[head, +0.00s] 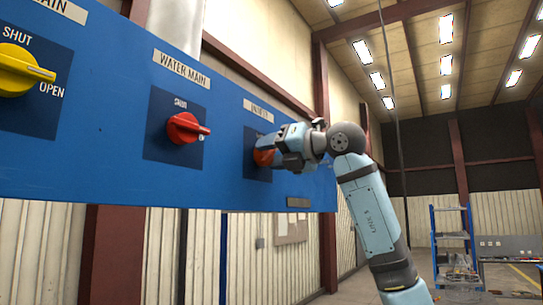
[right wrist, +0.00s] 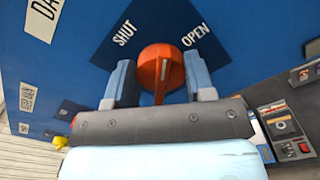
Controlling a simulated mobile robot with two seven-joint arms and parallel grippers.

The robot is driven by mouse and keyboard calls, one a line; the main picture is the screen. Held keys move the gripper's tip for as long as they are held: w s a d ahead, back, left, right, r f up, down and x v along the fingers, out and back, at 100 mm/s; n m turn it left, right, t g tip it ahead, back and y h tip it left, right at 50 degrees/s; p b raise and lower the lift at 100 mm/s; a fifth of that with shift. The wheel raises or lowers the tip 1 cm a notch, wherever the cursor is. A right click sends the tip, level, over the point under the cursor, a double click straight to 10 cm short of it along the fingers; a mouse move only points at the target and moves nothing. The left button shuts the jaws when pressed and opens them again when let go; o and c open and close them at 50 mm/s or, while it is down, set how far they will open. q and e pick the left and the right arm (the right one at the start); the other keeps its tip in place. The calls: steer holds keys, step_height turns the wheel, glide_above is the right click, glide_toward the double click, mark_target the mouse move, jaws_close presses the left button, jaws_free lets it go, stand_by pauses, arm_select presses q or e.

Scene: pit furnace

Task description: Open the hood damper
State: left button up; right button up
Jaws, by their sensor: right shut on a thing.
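The hood damper knob (head: 264,156) is the orange-red rotary knob at the right end of the blue panel; my right gripper covers most of it in the head view. In the right wrist view the round knob (right wrist: 154,62) has a raised bar, with SHUT printed to its left and OPEN to its right. My right gripper (head: 268,154) has a finger on either side of the knob and is shut on it. I cannot tell for sure which word the knob points to. My left gripper is not in view.
The blue panel (head: 100,110) also bears a red WATER MAIN knob (head: 184,128) and a yellow knob (head: 20,70) with SHUT and OPEN labels, both left of my gripper. A blue shelf rack (head: 452,235) stands far off at the right. The floor there looks clear.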

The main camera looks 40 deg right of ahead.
steer(key=m+b, duration=0.1)
steer(key=m, duration=0.3)
steer(key=shift+f+m, duration=0.1)
steer(key=shift+m, duration=0.2)
steer(key=shift+d+m+b, duration=0.1)
steer(key=shift+m+b, duration=0.3)
steer(key=shift+m, duration=1.5)
steer(key=o, duration=0.9)
steer(key=b+v, duration=0.3)
steer(key=v, duration=1.1)
steer(key=shift+w+f, duration=0.1)
